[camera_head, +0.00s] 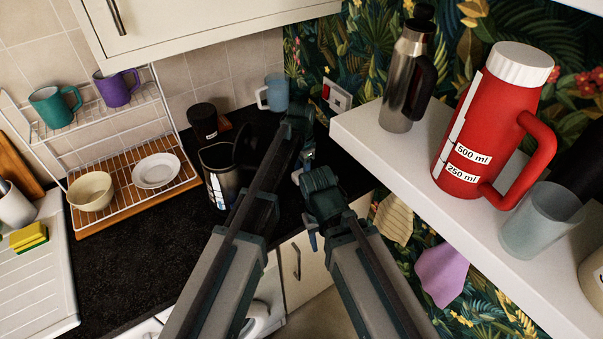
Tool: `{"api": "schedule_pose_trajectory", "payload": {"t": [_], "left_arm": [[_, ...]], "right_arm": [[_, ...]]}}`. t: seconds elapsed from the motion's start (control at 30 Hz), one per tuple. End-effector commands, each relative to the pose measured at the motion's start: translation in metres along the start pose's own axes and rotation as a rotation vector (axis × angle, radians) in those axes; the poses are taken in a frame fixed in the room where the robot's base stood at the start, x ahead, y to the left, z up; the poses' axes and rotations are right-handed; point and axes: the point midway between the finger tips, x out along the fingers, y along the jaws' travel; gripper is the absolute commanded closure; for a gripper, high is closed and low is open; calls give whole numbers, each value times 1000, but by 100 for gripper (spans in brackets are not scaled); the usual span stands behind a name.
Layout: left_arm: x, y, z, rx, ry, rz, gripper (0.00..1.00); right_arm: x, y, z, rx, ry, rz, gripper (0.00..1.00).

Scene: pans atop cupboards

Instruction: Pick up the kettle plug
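I cannot clearly make out the kettle plug. A white wall socket (337,96) with a red part shows on the leafy wall behind the counter. A silver and black kettle-like vessel (220,175) stands on the dark counter, left of my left arm. My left gripper (298,125) is over the back corner of the counter, below and left of the socket in the picture. My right gripper (312,190) is nearer, over the counter's right end. The fingers of both grippers are too small and overlapped to read. I see nothing clearly held.
A white shelf (375,155) juts in at right, bearing a red jug (490,125), a steel flask (408,80) and a clear cup (540,220). A dish rack (130,205) stands at left. A blue mug (273,93) is near the back corner. The front-left counter (130,270) is clear.

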Motion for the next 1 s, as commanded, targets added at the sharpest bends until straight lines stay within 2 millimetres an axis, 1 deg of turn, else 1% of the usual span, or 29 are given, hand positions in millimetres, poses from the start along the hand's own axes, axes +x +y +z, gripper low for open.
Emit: {"api": "schedule_pose_trajectory", "payload": {"t": [0.03,0.17,0.5,0.63,0.73,0.83,0.93,1.0], "left_arm": [[-7,0,0,0,0,0,100],[-20,0,0,0,0,0,100],[-74,0,0,0,0,0,100],[-90,0,0,0,0,0,100],[-96,0,0,0,0,0,100],[-97,0,0,0,0,0,100],[-93,0,0,0,0,0,100],[-87,0,0,0,0,0,100]], "right_arm": [[-6,1,0,0,0,0,50],[-20,2,1,0,0,0,50],[-73,7,4,-2,0,0,50],[-89,8,5,-2,0,0,50],[-95,9,6,-2,0,0,50],[-97,9,6,-1,0,0,50],[-93,9,6,-1,0,0,50],[-87,8,5,-1,0,0,50]]}}
